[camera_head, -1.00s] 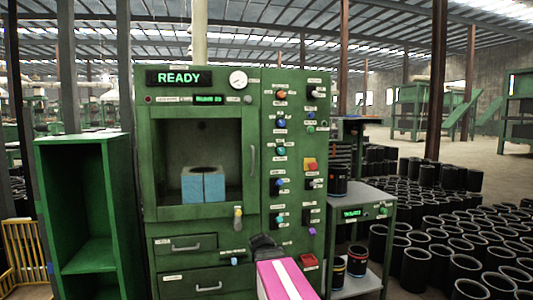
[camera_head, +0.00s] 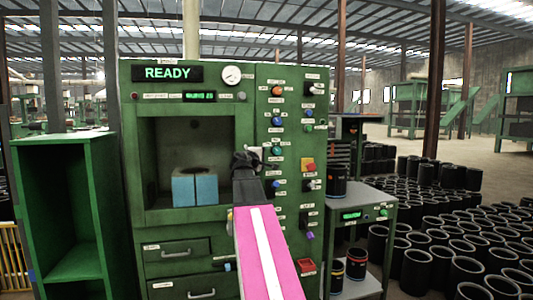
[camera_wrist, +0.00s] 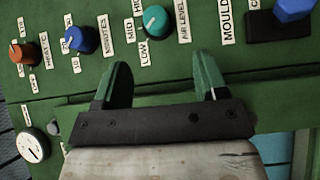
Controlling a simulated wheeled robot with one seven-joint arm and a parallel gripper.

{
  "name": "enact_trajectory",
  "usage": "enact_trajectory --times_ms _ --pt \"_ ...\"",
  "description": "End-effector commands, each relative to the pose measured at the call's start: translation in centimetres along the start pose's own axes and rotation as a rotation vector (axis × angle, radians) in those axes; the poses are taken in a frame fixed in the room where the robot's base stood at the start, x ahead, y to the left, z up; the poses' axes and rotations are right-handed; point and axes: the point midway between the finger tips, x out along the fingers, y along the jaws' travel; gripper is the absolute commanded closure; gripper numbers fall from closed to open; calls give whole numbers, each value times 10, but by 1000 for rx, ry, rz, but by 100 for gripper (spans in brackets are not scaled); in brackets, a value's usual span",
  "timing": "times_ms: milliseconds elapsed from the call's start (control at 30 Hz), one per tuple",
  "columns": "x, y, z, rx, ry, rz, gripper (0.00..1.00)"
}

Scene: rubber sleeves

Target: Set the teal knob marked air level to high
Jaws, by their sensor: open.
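The teal knob (camera_wrist: 155,18) sits on the green panel near the top of the wrist view, with the label AIR LEVEL (camera_wrist: 182,21) beside it. Small plates LOW (camera_wrist: 144,52), MID (camera_wrist: 130,30) and HIGH (camera_wrist: 138,6) stand around it. I cannot tell clearly where its pointer is set. In the head view the knob (camera_head: 277,151) is in the panel's left knob column. My gripper (camera_wrist: 163,76) is open and empty, its two fingers pointing toward the panel just below the knob and apart from it. In the head view my gripper (camera_head: 246,160) is left of the knob.
Near the teal knob are a blue knob (camera_wrist: 82,39), an orange knob (camera_wrist: 22,53) and a larger blue knob (camera_wrist: 292,10). The oven window (camera_head: 190,140) holds a blue block (camera_head: 195,188). A grey side table (camera_head: 360,202) stands to the right.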

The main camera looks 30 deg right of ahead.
Motion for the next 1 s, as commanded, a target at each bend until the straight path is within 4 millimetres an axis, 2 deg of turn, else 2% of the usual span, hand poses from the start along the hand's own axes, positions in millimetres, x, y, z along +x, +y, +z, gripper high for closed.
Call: enact_trajectory --times_ms 100,267,800,1000 --pt "3 7 1 -9 -2 14 34" --pt "13 7 0 -9 -2 13 34" --pt "98 8 0 -8 -3 11 34" --pt "109 7 1 -7 -1 12 34"
